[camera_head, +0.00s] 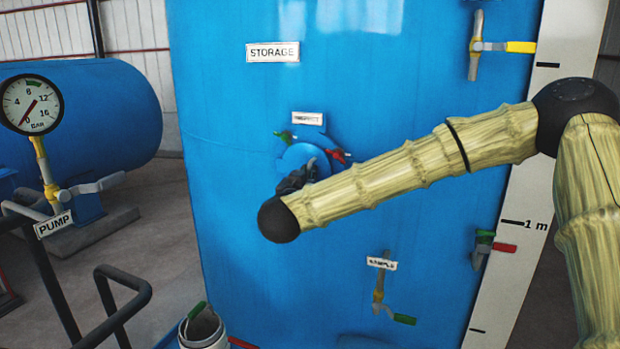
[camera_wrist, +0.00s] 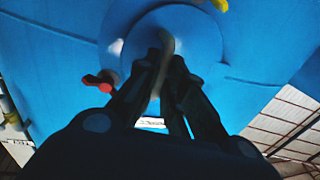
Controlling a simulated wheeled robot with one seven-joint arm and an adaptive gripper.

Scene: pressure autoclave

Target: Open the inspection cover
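The inspection cover (camera_head: 303,155) is a round blue disc on the front of the blue storage tank, partly hidden by my gripper and arm. In the wrist view the cover (camera_wrist: 197,42) fills the upper middle and looks flat against the tank. A pale handle (camera_wrist: 167,42) stands out from it. My dark gripper (camera_wrist: 166,62) reaches the handle, its fingertips close together on both sides of it, and looks shut on it. In the head view my gripper (camera_head: 295,178) is in front of the cover's lower part. A small label (camera_head: 307,118) is above the cover.
A green handle (camera_head: 283,135) and a red handle (camera_head: 337,155) flank the cover. A sample valve (camera_head: 380,295) is below, and another valve (camera_head: 476,46) is at the upper right. A pump gauge (camera_head: 32,104) and dark railing (camera_head: 118,308) stand at the left.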

